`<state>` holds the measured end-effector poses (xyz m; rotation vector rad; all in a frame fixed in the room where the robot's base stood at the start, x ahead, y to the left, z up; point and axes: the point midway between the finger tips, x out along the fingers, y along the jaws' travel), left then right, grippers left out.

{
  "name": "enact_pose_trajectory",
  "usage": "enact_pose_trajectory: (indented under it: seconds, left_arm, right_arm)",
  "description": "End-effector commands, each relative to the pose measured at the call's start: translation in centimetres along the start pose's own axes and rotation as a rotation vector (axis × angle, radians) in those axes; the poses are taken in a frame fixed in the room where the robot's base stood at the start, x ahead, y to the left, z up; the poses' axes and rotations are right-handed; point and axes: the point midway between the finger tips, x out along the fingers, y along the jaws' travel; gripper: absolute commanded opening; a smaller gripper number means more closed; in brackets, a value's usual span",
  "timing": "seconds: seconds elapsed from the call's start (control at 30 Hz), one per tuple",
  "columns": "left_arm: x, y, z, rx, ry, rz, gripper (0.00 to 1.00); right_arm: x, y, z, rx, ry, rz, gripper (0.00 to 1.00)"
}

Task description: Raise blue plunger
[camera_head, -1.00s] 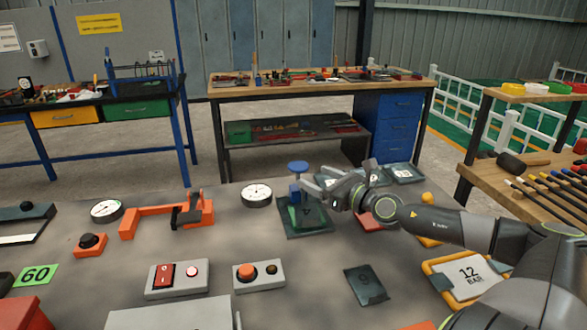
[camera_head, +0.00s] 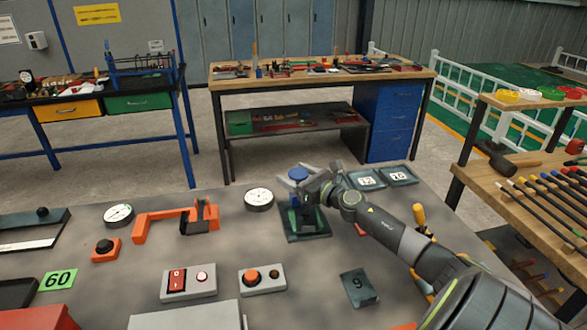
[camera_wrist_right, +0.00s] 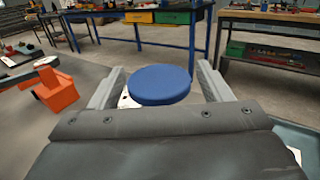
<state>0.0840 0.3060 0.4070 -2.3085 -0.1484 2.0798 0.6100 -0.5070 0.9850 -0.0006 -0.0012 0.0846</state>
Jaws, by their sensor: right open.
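The blue plunger (camera_head: 297,173) has a round flat knob and stands on a green body with a dark base plate (camera_head: 304,234) at the back of the grey table. My right gripper (camera_head: 299,186) is at the plunger's knob, its arm coming in from the right. In the right wrist view the blue knob (camera_wrist_right: 159,85) sits between the two open grey fingers, with a gap on each side. The fingers partly hide the plunger's stem. My left gripper is not in view.
A round gauge (camera_head: 259,199) and an orange clamp (camera_head: 176,223) stand left of the plunger. Numbered dark tiles (camera_head: 398,175) lie to its right.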

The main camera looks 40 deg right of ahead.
Motion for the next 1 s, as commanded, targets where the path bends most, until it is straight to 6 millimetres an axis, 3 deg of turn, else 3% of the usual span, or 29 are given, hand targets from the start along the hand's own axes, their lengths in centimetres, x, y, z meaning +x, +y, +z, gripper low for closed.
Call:
enact_pose_trajectory:
  seconds: [0.43,0.9,1.0]
  left_arm:
    - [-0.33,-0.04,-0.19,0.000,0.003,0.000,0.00]
    - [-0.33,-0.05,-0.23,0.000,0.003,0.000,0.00]
    - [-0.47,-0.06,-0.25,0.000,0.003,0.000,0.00]
  right_arm:
    - [0.90,0.05,-0.06,0.000,0.001,0.001,0.72]
    - [0.87,0.05,-0.05,0.000,0.001,0.001,0.10]
    - [0.87,0.05,0.11,0.000,0.001,0.001,0.09]
